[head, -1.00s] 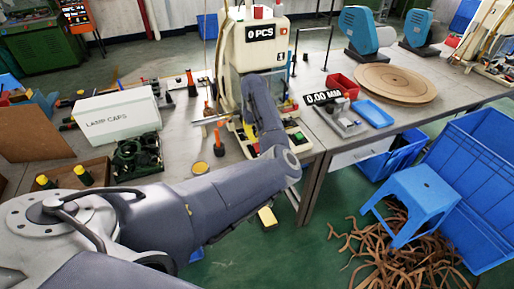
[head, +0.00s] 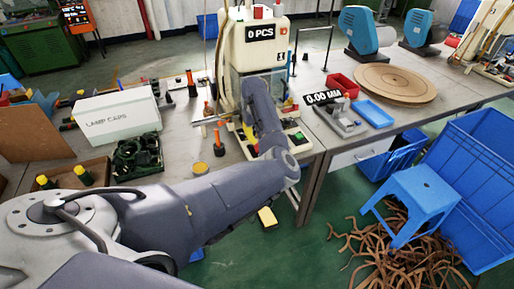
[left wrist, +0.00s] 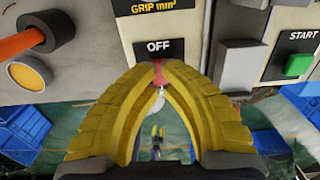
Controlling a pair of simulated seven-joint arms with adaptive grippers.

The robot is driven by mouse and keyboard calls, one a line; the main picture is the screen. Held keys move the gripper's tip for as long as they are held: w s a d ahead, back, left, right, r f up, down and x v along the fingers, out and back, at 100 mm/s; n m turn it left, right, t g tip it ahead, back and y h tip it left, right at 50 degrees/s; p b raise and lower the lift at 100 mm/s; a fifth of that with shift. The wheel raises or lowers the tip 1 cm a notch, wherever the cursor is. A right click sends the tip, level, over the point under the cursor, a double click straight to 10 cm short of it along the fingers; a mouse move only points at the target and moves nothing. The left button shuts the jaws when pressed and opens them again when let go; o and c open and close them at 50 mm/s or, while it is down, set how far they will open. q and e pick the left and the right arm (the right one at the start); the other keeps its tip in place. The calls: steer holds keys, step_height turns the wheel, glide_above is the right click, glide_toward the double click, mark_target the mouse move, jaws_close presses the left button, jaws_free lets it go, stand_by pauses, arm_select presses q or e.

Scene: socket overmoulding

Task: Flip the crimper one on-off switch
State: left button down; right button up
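The crimper (head: 252,54) is the cream machine with the "0 PCS" display, on the bench in the head view. My left arm reaches its front, and the arm hides the switch and fingertips there. In the left wrist view, the yellow fingers of my left gripper (left wrist: 159,68) form an arch with their tips together just below the "OFF" label (left wrist: 158,47). A small red part with a pale lever, seemingly the on-off switch (left wrist: 157,98), shows at and below the tips. The tips appear to touch it; I cannot tell a firm grip. My right gripper is not in view.
Beside the tips are a grey block (left wrist: 240,65), a green START button (left wrist: 298,65), a round yellow button (left wrist: 26,75) and an orange-handled lever (left wrist: 20,42). The lamp caps box (head: 117,117) stands left on the bench; a blue tray (head: 373,114) lies right.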

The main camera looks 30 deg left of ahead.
mark_target(256, 145)
arm_select(q)
steer(key=shift+f, duration=1.55)
stand_by(0.9)
steer(key=shift+d, duration=0.1)
steer(key=shift+r, duration=3.55)
